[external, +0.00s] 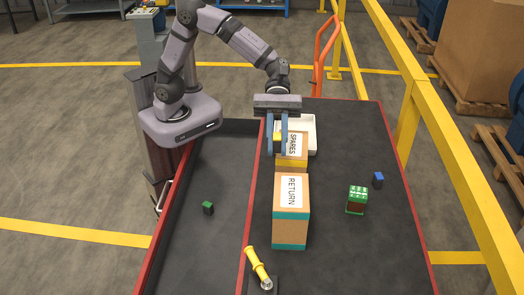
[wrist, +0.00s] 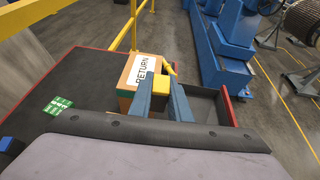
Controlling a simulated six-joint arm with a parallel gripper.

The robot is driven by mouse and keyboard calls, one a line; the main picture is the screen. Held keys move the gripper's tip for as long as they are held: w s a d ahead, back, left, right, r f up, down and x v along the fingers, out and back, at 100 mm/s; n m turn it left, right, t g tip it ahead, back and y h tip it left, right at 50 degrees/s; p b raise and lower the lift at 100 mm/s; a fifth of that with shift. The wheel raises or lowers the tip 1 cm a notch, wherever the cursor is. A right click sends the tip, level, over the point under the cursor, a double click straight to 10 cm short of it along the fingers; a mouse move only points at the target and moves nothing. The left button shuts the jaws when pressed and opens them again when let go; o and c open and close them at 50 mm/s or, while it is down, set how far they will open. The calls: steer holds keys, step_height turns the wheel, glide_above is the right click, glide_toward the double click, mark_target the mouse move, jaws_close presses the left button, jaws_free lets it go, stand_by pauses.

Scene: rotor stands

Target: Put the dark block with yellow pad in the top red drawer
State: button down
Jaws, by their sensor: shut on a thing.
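My gripper (external: 277,148) points down over the bench near the SPARES box. Its blue fingers are shut on the block with yellow pad (wrist: 161,84). In the wrist view the yellow pad shows between the fingertips, and the rest of the block is mostly hidden. A dark, red-rimmed open compartment (external: 190,225), which looks like the pulled-out drawer, lies left of the bench top, and the gripper is right of it. It also shows at the right in the wrist view (wrist: 207,105). A small green-topped dark block (external: 208,208) lies inside it.
The RETURN box (external: 291,222) and SPARES box (external: 291,163) stand on the bench (external: 335,255), with a white tray (external: 312,135) behind. A green-labelled box (external: 357,200) and blue block (external: 378,180) are at right. A yellow-handled tool (external: 257,266) is in front.

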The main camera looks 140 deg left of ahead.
steer(key=s+d+f+m+g+h+p, duration=0.1)
steer(key=s+d+f+p, duration=0.15)
steer(key=d+f, duration=0.65)
steer(key=b, duration=1)
glide_above(220, 230)
steer(key=shift+m+g+h, duration=0.3)
steer(key=shift+m+g, duration=0.1)
step_height(220, 230, down, 24)
steer(key=shift+f, duration=0.1)
steer(key=shift+s+a+r+p, duration=0.3)
steer(key=shift+a+r+p, duration=0.5)
steer(key=shift+p, duration=0.35)
steer(key=p+v, duration=0.1)
steer(key=v, duration=0.1)
steer(key=f+p+v, duration=0.1)
steer(key=p+v, duration=0.3)
steer(key=shift+s+a+f, duration=0.1)
steer(key=shift+s+a, duration=0.15)
steer(key=shift+s, duration=0.15)
steer(key=s+a+r+n+t+y+p, duration=0.1)
steer(key=s+a+r+p, duration=0.2)
steer(key=s+p, duration=0.4)
steer(key=shift+s+a+r+p, duration=0.3)
steer(key=shift+s+a, duration=0.6)
steer(key=shift+s, duration=0.5)
steer(key=shift+f, duration=0.1)
